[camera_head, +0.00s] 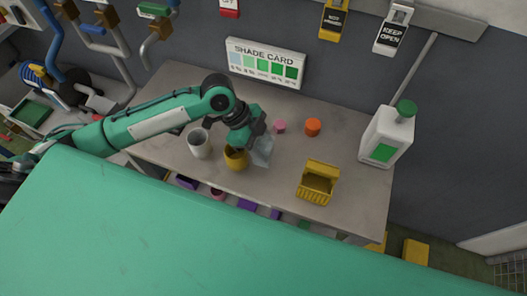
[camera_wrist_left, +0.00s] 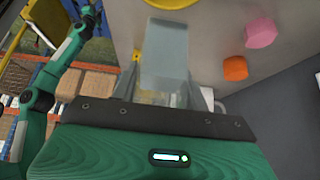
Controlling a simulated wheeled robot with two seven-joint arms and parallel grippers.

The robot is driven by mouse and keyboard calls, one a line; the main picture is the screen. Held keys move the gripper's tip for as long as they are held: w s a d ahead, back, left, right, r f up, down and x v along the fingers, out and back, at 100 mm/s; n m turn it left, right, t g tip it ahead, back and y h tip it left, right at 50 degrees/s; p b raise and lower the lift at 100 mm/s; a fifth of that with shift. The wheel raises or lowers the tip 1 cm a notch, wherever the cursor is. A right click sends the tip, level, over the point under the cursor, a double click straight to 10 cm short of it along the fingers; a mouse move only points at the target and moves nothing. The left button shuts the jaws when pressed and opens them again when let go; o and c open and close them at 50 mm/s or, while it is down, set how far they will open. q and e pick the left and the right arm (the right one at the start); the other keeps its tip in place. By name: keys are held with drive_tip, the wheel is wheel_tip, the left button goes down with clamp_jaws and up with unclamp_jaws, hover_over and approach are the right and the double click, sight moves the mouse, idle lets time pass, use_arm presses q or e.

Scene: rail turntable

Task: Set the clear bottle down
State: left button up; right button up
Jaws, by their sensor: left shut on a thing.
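The clear bottle (camera_head: 263,153) is a pale see-through body, held over the grey table beside the yellow cup. It also shows in the left wrist view (camera_wrist_left: 166,55), reaching out from between the fingers. My left gripper (camera_head: 254,136) is shut on it; in the left wrist view the fingers (camera_wrist_left: 165,95) stand on both sides of it. The gripper hides part of the bottle in the head view. I cannot tell whether its base touches the table. My right gripper is in neither view.
On the table (camera_head: 345,205) stand a yellow cup (camera_head: 236,160), a white cup (camera_head: 199,145), a pink piece (camera_head: 280,127), an orange piece (camera_head: 313,127) and a yellow bin (camera_head: 317,184). A white jug (camera_head: 386,137) is at the right end. Bare tabletop lies between bottle and bin.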

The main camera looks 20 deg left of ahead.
use_arm(q)
wheel_tip(320, 180, down, 4)
drive_tip(key=shift+f+p, duration=0.25)
drive_tip(key=shift+p, duration=0.2)
drive_tip(key=shift+f, duration=0.2)
drive_tip(key=shift+f, duration=0.1)
drive_tip(key=o, duration=1.1)
drive_tip(key=shift+c, duration=0.2)
